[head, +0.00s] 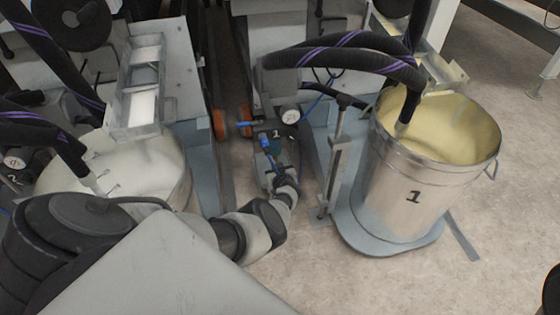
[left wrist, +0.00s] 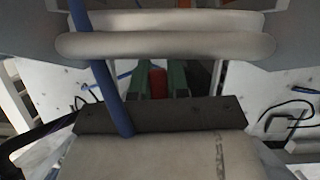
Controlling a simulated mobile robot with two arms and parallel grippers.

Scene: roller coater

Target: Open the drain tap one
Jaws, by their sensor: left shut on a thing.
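The drain tap is not clear in the head view. My right gripper is not in view.
A metal bucket marked 1 (head: 412,200) with yellow liquid stands on a grey-blue base at the right. A vat of white liquid (head: 150,165) stands at the left. Black hoses (head: 345,55) arch above. A blue hose (left wrist: 103,75) crosses close to the left wrist camera.

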